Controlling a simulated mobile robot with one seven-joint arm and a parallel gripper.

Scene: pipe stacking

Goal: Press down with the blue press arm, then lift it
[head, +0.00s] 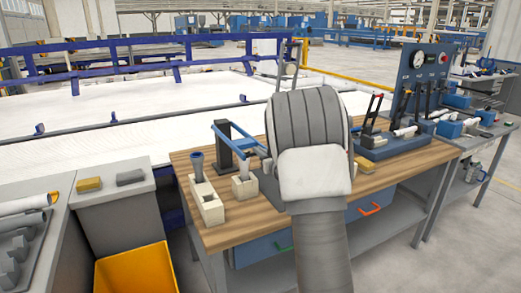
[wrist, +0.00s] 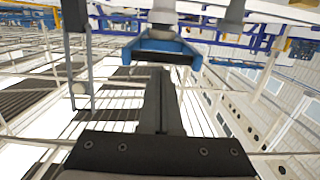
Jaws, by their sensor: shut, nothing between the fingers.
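The blue press arm (head: 238,137) is in the head view, near the back left of the wooden workbench (head: 240,222). It is a blue frame on a dark upright post (head: 224,152), with one end reaching right towards my arm. My arm covers the middle of the bench and hides my gripper in this view. In the wrist view my gripper (wrist: 162,78) is shut and empty, its dark fingers together. A blue forked bracket (wrist: 158,46), which looks like part of the press arm, lies just beyond the fingertips. I cannot tell whether they touch.
Pale blocks with grey funnel-like pieces (head: 207,202) (head: 244,186) stand on the bench's left part. A blue fixture with a red-topped lever (head: 372,112) and a gauge panel (head: 421,72) are at right. A yellow bin (head: 136,271) stands lower left. Bare wood shows along the front edge.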

